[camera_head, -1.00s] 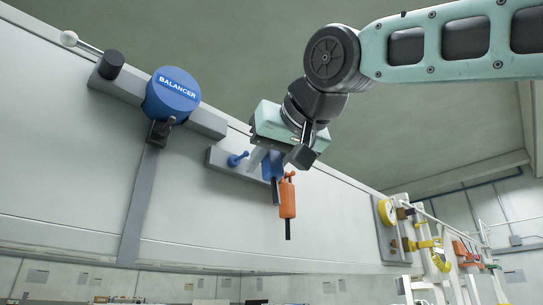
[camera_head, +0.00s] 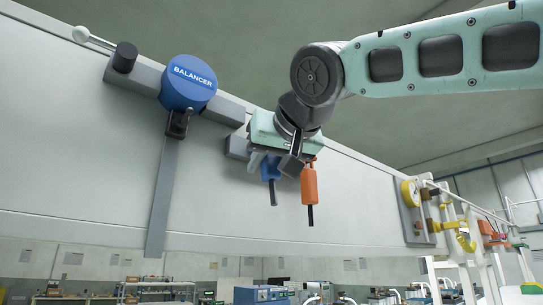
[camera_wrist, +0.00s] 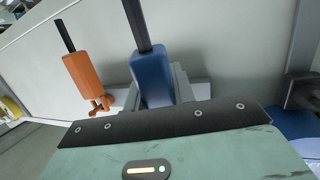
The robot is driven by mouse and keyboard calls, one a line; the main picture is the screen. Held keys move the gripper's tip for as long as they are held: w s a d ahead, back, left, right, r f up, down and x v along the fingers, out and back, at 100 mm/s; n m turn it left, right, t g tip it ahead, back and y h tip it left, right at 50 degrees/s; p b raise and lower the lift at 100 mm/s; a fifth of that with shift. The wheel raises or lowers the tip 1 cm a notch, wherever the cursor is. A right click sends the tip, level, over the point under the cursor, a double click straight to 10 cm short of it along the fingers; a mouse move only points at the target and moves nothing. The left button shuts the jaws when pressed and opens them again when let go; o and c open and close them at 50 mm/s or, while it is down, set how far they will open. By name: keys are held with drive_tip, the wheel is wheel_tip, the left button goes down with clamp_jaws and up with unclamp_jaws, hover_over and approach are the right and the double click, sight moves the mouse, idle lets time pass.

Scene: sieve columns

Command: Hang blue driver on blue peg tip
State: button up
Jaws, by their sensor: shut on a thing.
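The blue driver (camera_head: 270,169) hangs bit-down in my gripper (camera_head: 272,160), in front of the grey peg rail (camera_head: 236,147) on the pale panel. In the wrist view, the blue driver (camera_wrist: 152,78) sits between the grey fingers of my gripper (camera_wrist: 161,90), its black bit pointing away from the gripper body. The blue peg is hidden behind my gripper in the head view and cannot be made out in the wrist view. I cannot tell whether the driver touches it.
An orange driver (camera_head: 308,186) hangs just right of the blue one; the wrist view shows it on an orange peg (camera_wrist: 102,103). The blue balancer (camera_head: 189,84) is mounted left of the rail. A panel with yellow parts (camera_head: 410,193) stands far right. The panel below is clear.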

drive_tip(key=shift+w+a, duration=0.3)
drive_tip(key=shift+w, duration=0.1)
drive_tip(key=shift+w+a+f, duration=0.3)
drive_tip(key=shift+w+f, duration=0.15)
drive_tip(key=shift+w, duration=0.05)
drive_tip(key=o, duration=1.1)
drive_tip(key=shift+s, duration=0.1)
